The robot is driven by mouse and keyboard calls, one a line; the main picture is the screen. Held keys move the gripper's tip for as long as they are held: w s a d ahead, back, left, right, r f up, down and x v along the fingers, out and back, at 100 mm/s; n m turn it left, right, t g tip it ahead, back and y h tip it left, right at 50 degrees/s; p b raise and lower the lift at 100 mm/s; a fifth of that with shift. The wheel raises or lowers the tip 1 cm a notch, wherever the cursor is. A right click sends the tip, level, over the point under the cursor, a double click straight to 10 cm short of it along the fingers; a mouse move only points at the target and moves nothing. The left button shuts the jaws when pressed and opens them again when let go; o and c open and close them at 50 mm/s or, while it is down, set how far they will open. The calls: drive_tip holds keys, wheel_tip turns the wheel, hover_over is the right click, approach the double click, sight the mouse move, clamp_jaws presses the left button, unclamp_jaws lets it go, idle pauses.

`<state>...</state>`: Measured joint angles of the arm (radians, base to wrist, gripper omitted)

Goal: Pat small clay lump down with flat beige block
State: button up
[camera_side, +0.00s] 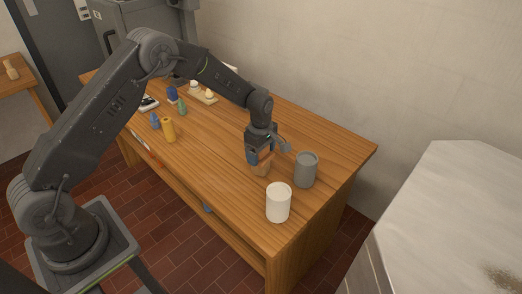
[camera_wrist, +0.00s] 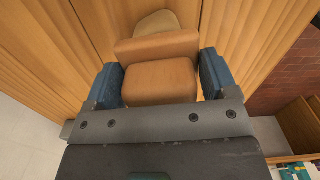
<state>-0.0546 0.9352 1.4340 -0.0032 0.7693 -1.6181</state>
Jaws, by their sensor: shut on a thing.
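My gripper (camera_side: 260,158) is low over the right part of the wooden table. Its blue-padded fingers are shut on the flat beige block (camera_wrist: 160,82), which looks tan-orange in the wrist view. The block also shows below the fingers in the side view (camera_side: 262,170). In the wrist view a rounded beige clay lump (camera_wrist: 157,21) shows just beyond the block's far edge, its near part hidden by the block. I cannot tell whether block and lump touch. I cannot make out the lump in the side view.
A grey cup (camera_side: 306,170) stands close to the right of my gripper, and a white cup (camera_side: 278,203) stands nearer the table's front corner. A yellow cylinder (camera_side: 168,130), blue and green small items and a small board (camera_side: 203,97) are at the left. The table (camera_side: 222,150) between is clear.

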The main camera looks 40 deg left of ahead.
drive_tip(key=shift+f, duration=0.85)
idle(1.6)
drive_tip(key=shift+r, duration=1.85)
drive_tip(key=shift+f, duration=0.15)
drive_tip(key=shift+f, duration=1.05)
drive_tip(key=shift+f, duration=0.25)
drive_tip(key=shift+f, duration=0.35)
drive_tip(key=shift+f, duration=0.3)
idle(0.6)
